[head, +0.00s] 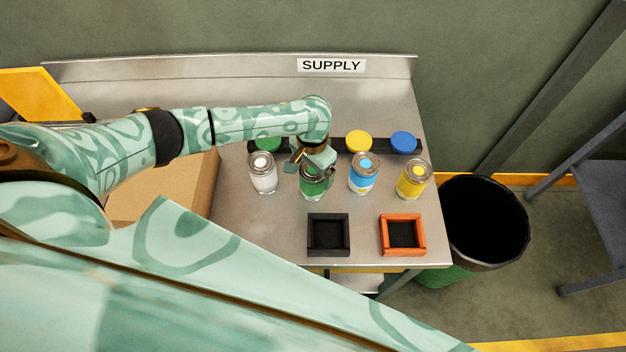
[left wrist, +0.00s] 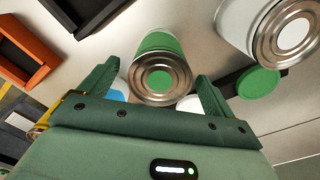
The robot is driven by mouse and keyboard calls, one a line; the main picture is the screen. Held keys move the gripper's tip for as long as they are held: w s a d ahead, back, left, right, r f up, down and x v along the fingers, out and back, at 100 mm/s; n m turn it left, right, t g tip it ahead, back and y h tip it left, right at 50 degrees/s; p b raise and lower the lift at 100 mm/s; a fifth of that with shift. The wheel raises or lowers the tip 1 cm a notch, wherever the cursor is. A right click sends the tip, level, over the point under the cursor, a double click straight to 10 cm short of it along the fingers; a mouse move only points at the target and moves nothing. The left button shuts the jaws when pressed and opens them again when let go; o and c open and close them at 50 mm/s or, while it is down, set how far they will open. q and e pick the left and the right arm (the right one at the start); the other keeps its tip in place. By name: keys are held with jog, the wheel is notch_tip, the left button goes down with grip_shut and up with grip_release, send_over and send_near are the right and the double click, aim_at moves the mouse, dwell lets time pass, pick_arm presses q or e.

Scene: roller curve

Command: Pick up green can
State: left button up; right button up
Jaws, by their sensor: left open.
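The green can (head: 313,190) stands upright on the metal table, second from the left in a row of cans. My left gripper (head: 316,165) is over it, hiding part of its top. In the left wrist view the green can (left wrist: 157,47) shows its metal end with a green disc, ahead of and between the two spread fingers (left wrist: 158,85). The fingers are open, and I cannot tell whether they touch the can. My right gripper is not in view.
A white can (head: 263,178) stands close left, a blue can (head: 361,180) and yellow can (head: 413,180) right. Behind is a dark strip with coloured discs (head: 358,141). In front are a black tray (head: 311,236) and orange tray (head: 384,236). A cardboard box (head: 150,207) is left.

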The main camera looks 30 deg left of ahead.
pick_arm(q)
notch_tip(320, 180, down, 4)
jog(key=shift+w+r+b, duration=0.15)
jog(key=shift+b, duration=0.25)
jog(key=shift+r, duration=0.1)
jog(key=c, duration=1.1)
jog(key=shift+c, duration=0.2)
